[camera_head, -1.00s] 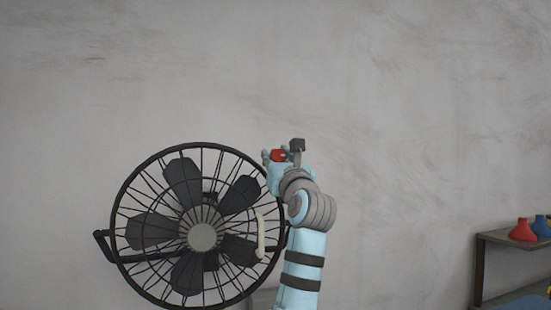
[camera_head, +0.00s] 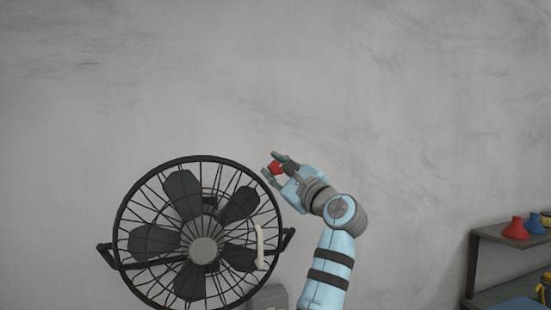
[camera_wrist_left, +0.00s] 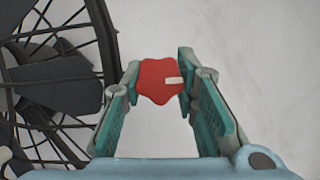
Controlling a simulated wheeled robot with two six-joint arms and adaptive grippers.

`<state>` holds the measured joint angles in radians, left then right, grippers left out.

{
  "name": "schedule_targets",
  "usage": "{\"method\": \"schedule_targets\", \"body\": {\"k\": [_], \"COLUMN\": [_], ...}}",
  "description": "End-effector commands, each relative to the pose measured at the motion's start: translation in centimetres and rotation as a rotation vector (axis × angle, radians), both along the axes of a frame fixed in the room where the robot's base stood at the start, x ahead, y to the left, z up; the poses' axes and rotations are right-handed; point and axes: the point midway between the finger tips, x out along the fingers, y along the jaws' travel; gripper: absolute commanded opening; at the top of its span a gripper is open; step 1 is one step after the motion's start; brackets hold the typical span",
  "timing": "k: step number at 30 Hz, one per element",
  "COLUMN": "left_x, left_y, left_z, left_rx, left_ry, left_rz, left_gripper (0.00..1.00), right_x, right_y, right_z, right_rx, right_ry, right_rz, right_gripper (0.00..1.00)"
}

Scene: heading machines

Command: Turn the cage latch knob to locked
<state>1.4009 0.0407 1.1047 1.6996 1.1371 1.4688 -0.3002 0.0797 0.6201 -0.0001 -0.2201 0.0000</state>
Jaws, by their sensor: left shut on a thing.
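The red lobed knob (camera_head: 276,168) is beside the upper right rim of the black fan cage (camera_head: 120,225). My left gripper (camera_head: 275,168) comes to it from the right and is shut on it. In the left wrist view the knob (camera_wrist_left: 160,81) sits between the two teal-padded fingers, and a pale mark on its face points right. The fan cage rim (camera_wrist_left: 106,45) is just left of the fingers there. What lies behind the knob is hidden. My right gripper is not in view.
A pale handle (camera_head: 260,246) stands on the right part of the fan cage. A grey box (camera_head: 270,297) is low beside the fan. A shelf (camera_head: 500,242) at far right bears a red flask (camera_head: 515,228) and a blue one (camera_head: 535,224). The wall around is bare.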

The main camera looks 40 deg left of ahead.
Motion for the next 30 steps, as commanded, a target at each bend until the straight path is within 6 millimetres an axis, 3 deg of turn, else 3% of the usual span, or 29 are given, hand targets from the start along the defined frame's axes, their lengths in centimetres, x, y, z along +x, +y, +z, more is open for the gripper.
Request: {"method": "schedule_targets", "body": {"k": [1, 9, 21, 30], "left_x": [0.0, 0.1, 0.1, 0.1], "left_y": [0.0, -0.1, -0.1, -0.1], "left_z": [0.5, 0.4, 0.3, 0.3], "left_rx": [-0.024, -0.171, -0.354, -0.424], "left_ry": [-0.032, -0.244, -0.512, -0.611], "left_rz": [0.001, 0.0, 0.0, 0.0], "left_gripper": [0.0, 0.0, 0.0, 0.0], "right_x": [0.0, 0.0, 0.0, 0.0], "right_y": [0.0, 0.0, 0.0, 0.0], "right_z": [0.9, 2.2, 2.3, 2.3], "right_rx": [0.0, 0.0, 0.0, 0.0], "right_ry": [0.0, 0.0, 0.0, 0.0], "right_rz": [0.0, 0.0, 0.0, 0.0], "right_gripper": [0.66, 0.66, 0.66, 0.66]}}
